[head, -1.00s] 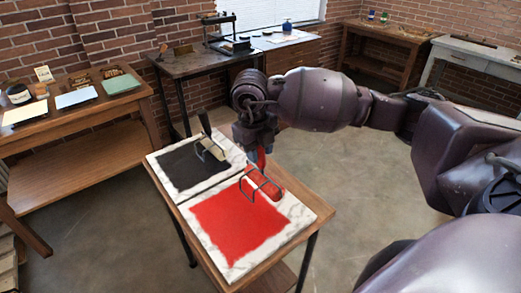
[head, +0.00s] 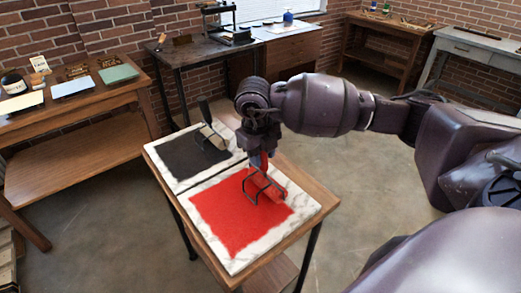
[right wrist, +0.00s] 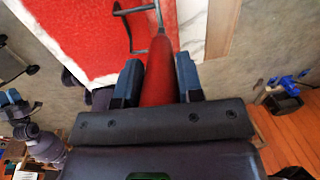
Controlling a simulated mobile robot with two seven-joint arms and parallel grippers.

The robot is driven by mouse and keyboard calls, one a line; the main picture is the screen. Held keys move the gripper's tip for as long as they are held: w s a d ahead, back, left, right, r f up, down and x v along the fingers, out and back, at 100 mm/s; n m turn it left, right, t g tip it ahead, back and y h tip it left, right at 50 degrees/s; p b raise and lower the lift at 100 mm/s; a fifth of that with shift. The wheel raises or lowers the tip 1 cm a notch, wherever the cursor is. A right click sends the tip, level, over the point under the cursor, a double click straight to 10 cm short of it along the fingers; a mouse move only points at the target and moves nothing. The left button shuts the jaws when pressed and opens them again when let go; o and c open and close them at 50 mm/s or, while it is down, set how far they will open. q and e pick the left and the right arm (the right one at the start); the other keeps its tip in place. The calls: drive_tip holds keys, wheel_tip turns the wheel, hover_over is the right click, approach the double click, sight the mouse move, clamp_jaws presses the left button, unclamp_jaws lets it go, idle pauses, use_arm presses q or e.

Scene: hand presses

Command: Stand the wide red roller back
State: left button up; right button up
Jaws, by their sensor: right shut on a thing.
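The wide red roller (head: 278,194) is at the upper right part of the red-inked slab (head: 228,220). Its dark wire frame faces left; I cannot tell whether it touches the slab. My right gripper (head: 262,160) is above it and shut on its red handle, which shows between the blue fingers (right wrist: 158,85) in the right wrist view. Part of the wire frame (right wrist: 130,32) shows beyond the handle there. Blue fingertips, apparently my left gripper's (right wrist: 14,104), show at the left edge of that view, too small to judge.
A second roller (head: 214,138), pale with a black handle, stands on the black-inked slab (head: 185,160) at the left. Both marble slabs lie on a small wooden table (head: 312,190). A dark table with a press (head: 220,25) stands behind. Open floor lies to the right.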

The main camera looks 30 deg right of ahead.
drive_tip(key=shift+f, duration=0.1)
idle(0.7)
drive_tip(key=o, duration=1)
drive_tip(key=shift+c, duration=0.2)
drive_tip(key=shift+o, duration=0.5)
drive_tip(key=o, duration=0.3)
drive_tip(key=shift+s+a+r+p, duration=0.1)
drive_tip(key=shift+a+r+p, duration=0.1)
drive_tip(key=shift+r+p, duration=0.95)
drive_tip(key=shift+w+a+r+p, duration=0.15)
drive_tip(key=shift+r+p, duration=0.35)
drive_tip(key=shift+r, duration=1.35)
drive_tip(key=shift+s+a+r+p, duration=0.2)
drive_tip(key=shift+r+p, duration=0.6)
drive_tip(key=shift+r, duration=0.7)
